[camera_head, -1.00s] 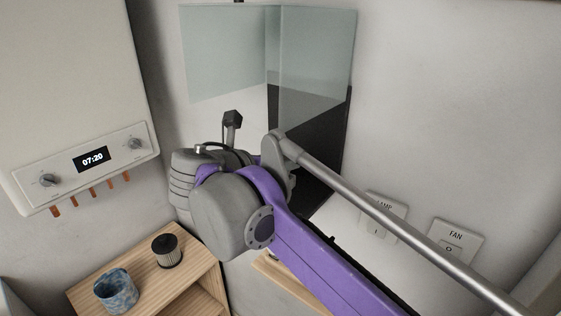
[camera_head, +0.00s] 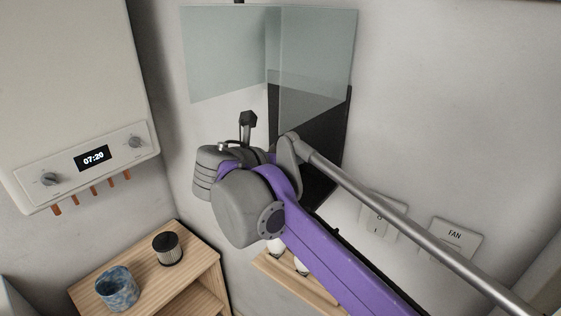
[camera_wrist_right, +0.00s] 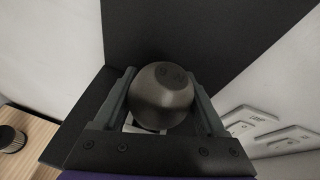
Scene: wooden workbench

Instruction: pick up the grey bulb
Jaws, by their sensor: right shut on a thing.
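The grey bulb (camera_wrist_right: 162,94) is a dark, rounded shape in the right wrist view, between the two fingers of my right gripper (camera_wrist_right: 162,100). The gripper is shut on it, with a finger on either side. In the head view my right arm comes in from the right, and its grey wrist hides the gripper and the bulb. My left gripper is in neither view.
Pale bulb-like things (camera_head: 275,246) stand on a small wooden shelf (camera_head: 274,278) below my arm. A wooden cabinet (camera_head: 140,249) at lower left bears a blue cup (camera_head: 118,290) and a dark ribbed filter (camera_head: 167,248). Glass panels (camera_head: 315,55) stand behind; wall switches (camera_head: 453,240) are at right.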

